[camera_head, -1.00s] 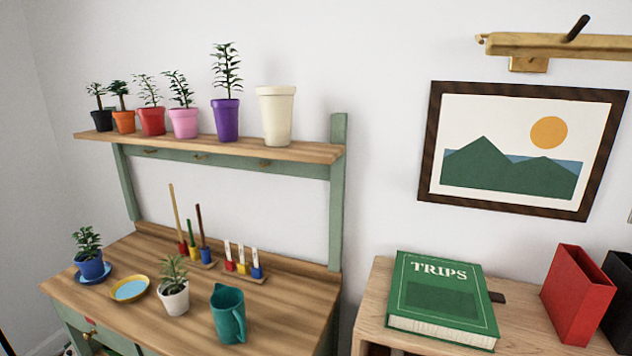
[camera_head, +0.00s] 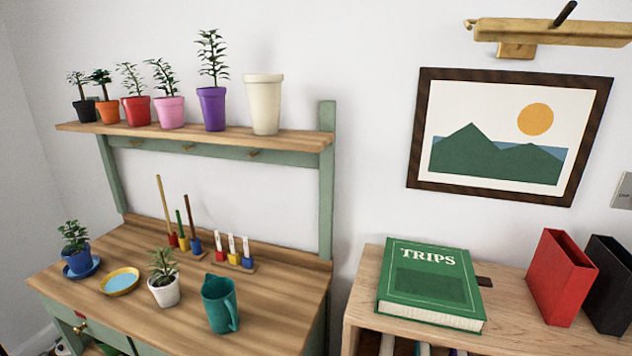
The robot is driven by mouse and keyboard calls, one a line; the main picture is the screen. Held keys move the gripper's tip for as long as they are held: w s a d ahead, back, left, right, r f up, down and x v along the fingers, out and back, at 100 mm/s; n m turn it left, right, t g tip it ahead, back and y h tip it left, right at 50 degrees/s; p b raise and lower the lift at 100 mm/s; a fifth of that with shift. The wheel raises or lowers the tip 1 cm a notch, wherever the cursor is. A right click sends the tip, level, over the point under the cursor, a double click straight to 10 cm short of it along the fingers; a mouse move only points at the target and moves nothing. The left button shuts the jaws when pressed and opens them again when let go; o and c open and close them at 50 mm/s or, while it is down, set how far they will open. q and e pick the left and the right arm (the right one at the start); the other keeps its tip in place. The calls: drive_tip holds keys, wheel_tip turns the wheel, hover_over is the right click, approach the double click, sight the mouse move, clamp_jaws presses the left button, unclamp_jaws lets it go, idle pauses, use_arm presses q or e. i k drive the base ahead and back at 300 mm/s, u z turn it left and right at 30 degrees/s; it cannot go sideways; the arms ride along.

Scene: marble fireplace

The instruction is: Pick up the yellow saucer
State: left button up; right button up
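The yellow saucer (camera_head: 119,282) lies on the wooden tabletop of the green potting bench, at the left front. It has a yellow rim and a light blue middle. It stands between a blue pot on a blue saucer, to its left, and a white pot with a plant, to its right. Nothing covers it. Neither of my grippers is in the head view.
The bench top (camera_head: 120,246) also holds the blue pot (camera_head: 76,261), white pot (camera_head: 164,290), teal pitcher (camera_head: 219,304) and small tools in stands. Potted plants line the shelf (camera_head: 200,133) above. A bookcase (camera_head: 362,300) with a green book (camera_head: 430,284) stands right.

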sight(118, 282)
drive_tip(key=u, duration=1.6)
